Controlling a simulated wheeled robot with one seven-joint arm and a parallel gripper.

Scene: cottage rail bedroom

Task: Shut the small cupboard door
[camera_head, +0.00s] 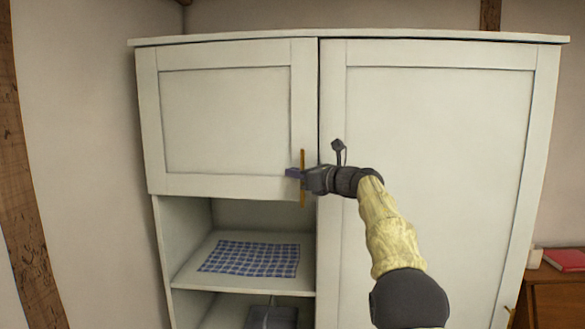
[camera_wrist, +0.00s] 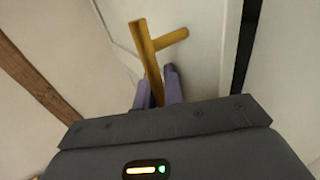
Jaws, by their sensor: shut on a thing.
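The small cupboard door (camera_head: 228,118) is the pale panelled door at the upper left of a cream cupboard. It sits level or nearly level with the large door beside it; I cannot tell whether it is fully shut. Its upright brass bar handle (camera_head: 302,159) is near its lower right corner. My gripper (camera_head: 296,173) is shut on this handle, coming from the right. In the wrist view, the purple fingers of my gripper (camera_wrist: 158,85) are around the lower part of the handle (camera_wrist: 148,52), and a dark gap runs along the right.
The large door (camera_head: 430,170) fills the right of the cupboard. Below the small door is an open shelf (camera_head: 200,277) with a blue checked cloth (camera_head: 252,258). A wooden cabinet (camera_head: 555,300) with a red book (camera_head: 566,259) stands at the right.

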